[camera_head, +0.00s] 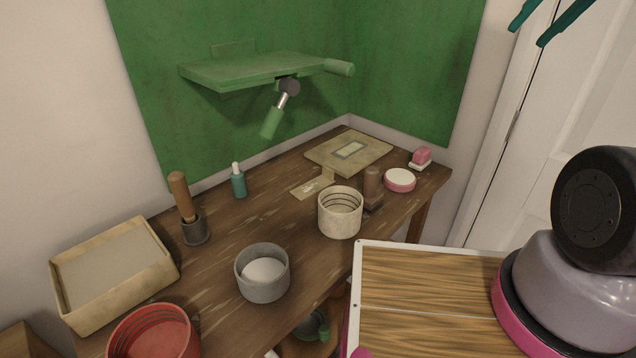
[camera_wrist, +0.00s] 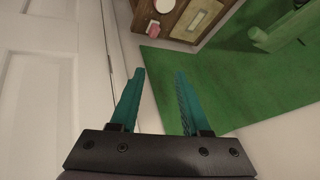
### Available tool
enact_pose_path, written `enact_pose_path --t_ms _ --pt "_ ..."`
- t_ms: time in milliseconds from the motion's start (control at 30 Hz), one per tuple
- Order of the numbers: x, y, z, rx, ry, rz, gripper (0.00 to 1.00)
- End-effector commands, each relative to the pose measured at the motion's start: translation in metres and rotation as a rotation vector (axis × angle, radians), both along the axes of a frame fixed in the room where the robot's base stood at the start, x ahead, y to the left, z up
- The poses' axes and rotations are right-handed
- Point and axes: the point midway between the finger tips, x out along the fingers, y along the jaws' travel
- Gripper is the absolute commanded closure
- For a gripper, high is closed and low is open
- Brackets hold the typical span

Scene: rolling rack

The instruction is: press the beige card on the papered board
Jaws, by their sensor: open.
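The papered board (camera_head: 320,150) lies flat at the back right of the wooden table, with a pale bordered rectangle on it. It also shows in the wrist view (camera_wrist: 184,27). A small beige card (camera_head: 312,188) lies flat in front of the board, with a lighter patch on it and a short raised tab at its far end. My gripper (camera_head: 529,35) has teal fingers and is open and empty, high at the upper right, well away from card and board. In the wrist view, nothing is between its fingertips (camera_wrist: 160,72).
A wooden-handled stamp (camera_head: 372,183), a cream ribbed cup (camera_head: 340,222), a round pink-rimmed pot (camera_head: 400,184) and a pink block (camera_head: 421,156) stand near the card and board. A green shelf (camera_head: 235,69) overhangs the back. A grey bowl (camera_head: 262,285) stands nearer.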

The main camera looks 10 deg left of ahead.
Motion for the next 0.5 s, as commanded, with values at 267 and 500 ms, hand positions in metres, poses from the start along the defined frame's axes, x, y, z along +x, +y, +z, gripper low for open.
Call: enact_pose_path --t_ms 267,500 --pt "0.080 0.046 -0.050 -0.173 0.050 0.258 0.53" --pt "0.136 0.119 -0.123 -0.299 0.062 0.548 0.53"
